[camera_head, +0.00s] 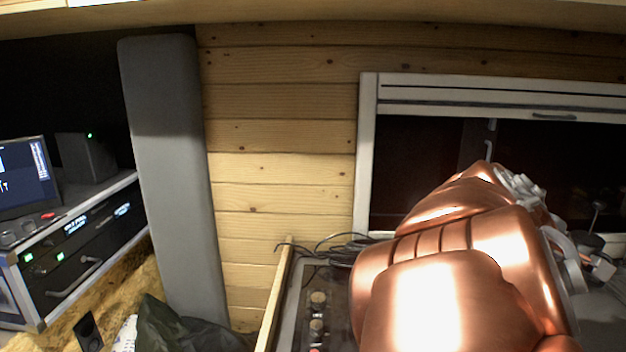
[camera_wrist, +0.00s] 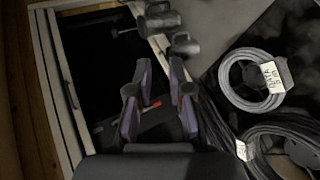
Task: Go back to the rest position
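My gripper (camera_wrist: 158,92) shows in the wrist view with its two dark purple-sided fingers apart. Nothing is held between them. A small red item (camera_wrist: 151,105) shows beyond the fingers, on a dark surface, not gripped. In the head view my copper-coloured arm fills the lower right, in front of the window. My gripper cannot be made out clearly there; the arm hides much of that area.
A coiled grey cable with a white label (camera_wrist: 275,77) lies right of my gripper in the wrist view. Dark mug-like objects (camera_wrist: 160,18) are above. The head view shows a white-framed window (camera_head: 366,150), a grey padded column (camera_head: 170,180) and an equipment rack (camera_head: 90,255) with a monitor (camera_head: 25,178).

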